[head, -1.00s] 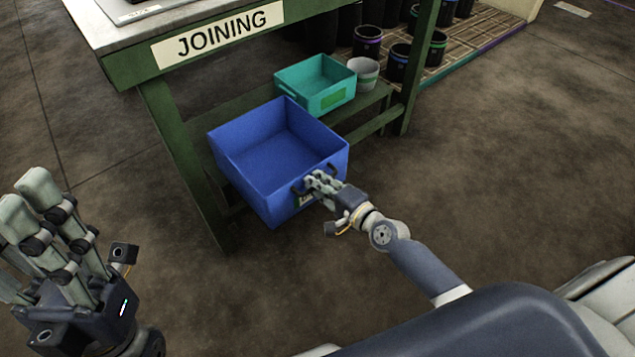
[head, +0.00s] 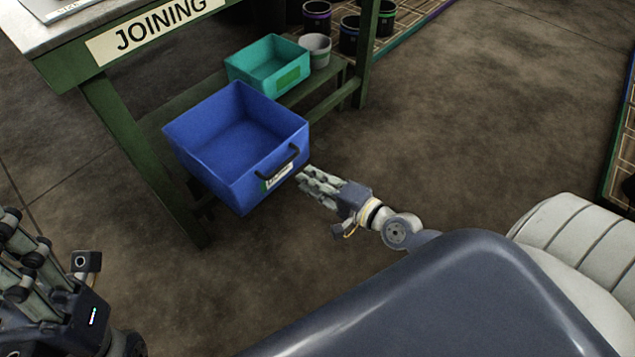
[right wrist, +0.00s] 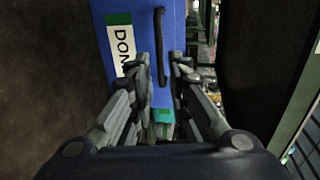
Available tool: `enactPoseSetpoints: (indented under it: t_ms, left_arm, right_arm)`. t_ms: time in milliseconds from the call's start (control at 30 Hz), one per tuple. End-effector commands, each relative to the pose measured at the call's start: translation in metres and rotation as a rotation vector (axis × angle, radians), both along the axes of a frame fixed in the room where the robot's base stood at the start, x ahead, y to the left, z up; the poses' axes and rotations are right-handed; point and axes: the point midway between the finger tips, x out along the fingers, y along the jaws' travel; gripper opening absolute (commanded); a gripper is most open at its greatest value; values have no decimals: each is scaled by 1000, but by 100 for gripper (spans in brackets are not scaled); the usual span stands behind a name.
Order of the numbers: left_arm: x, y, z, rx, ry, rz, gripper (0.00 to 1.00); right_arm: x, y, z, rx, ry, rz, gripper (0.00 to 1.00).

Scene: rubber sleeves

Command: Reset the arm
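My right gripper (head: 318,184) is at the front right side of a blue bin (head: 235,160), beside its black handle (head: 278,162). In the right wrist view its fingers (right wrist: 162,95) are spread apart, with the bin's handle (right wrist: 160,48) and white label (right wrist: 122,50) ahead between and above the fingertips. The gripper is open and holds nothing. My left gripper (head: 25,245) is at the lower left of the head view, fingers up, seemingly spread and empty; the left edge cuts it off.
The blue bin sticks out from the low shelf of a green table with a "JOINING" sign (head: 160,25). A teal bin (head: 266,64) and a grey pot (head: 316,50) stand behind it. Dark pots stand on a rack (head: 400,30). Bare floor (head: 440,130) lies to the right.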

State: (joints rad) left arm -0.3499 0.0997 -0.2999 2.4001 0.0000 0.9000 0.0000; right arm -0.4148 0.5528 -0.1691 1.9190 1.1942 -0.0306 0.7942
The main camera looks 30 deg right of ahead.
Motion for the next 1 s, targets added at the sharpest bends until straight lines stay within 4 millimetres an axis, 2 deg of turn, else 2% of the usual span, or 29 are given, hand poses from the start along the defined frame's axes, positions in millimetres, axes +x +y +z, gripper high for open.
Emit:
enactPoseSetpoints:
  t_ms: [200, 800, 867, 933, 967, 1000]
  left_arm:
    - [0, 0, 0, 0, 1, 0, 47]
    - [0, 0, 0, 0, 1, 0, 47]
    - [0, 0, 0, 0, 0, 0, 47]
    - [0, 0, 0, 0, 0, 0, 47]
    - [0, 0, 0, 0, 0, 0, 47]
    - [0, 0, 0, 0, 0, 0, 47]
  right_arm:
    - [-15, -5, 3, 0, 0, 1, 17]
    - [-15, -4, 6, -2, -9, 0, 17]
    - [-13, -1, 14, -20, -42, -2, 17]
    - [-8, 6, 33, -66, -126, -12, 17]
    - [-6, 10, 46, -96, -178, -19, 17]
    - [-4, 16, 67, -144, -263, -35, 17]
